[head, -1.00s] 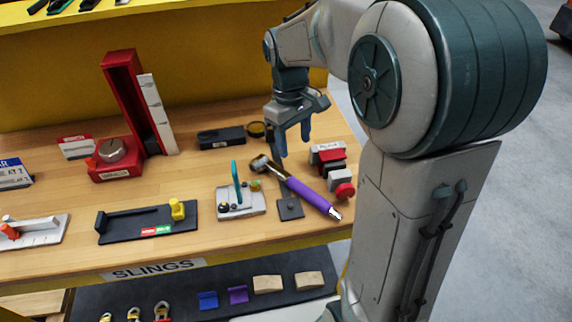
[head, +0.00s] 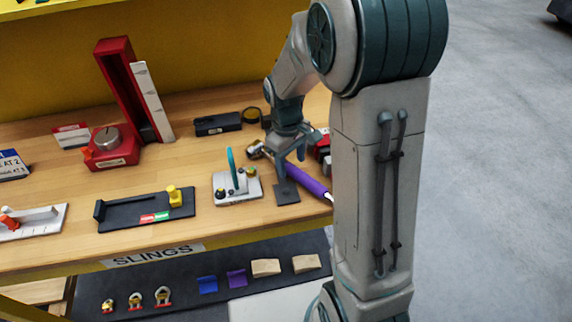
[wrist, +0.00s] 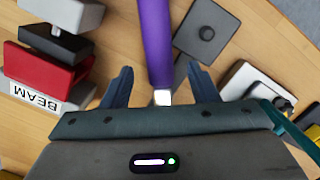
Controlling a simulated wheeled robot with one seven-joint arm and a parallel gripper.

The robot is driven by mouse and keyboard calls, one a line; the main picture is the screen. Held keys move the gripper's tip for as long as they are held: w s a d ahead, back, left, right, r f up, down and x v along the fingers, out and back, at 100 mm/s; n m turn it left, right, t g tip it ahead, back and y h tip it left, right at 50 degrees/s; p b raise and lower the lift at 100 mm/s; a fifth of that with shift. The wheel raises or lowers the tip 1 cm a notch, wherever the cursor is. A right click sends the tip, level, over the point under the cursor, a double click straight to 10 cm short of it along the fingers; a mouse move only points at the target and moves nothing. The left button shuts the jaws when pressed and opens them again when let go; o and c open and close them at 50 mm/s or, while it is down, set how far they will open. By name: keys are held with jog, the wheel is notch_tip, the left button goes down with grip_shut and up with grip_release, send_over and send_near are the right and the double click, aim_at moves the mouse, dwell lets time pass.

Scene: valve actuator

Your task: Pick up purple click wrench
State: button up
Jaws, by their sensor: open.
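The purple click wrench (head: 307,182) has a purple handle and a silver head, and it slants across the right of the bench in the head view. My arm hides its right end. My gripper (head: 291,165) is open, fingers pointing down at the wrench near its head end. In the wrist view, the purple handle (wrist: 155,40) runs down the middle between the two spread fingers of my gripper (wrist: 161,78). A silver part of the wrench shows near the palm edge. Gaps show on both sides of the handle, and I cannot tell the remaining height.
A black square plate (head: 286,192) lies close by the wrench. A grey fixture with a teal lever (head: 237,186) stands to the left. A red block labelled BEAM (wrist: 45,72) stands close to one finger. A black box (head: 218,124) lies behind.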

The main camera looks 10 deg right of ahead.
jog(key=shift+s+d+f, duration=0.1)
jog(key=shift+f, duration=0.75)
grip_shut()
jog(key=shift+r, duration=0.1)
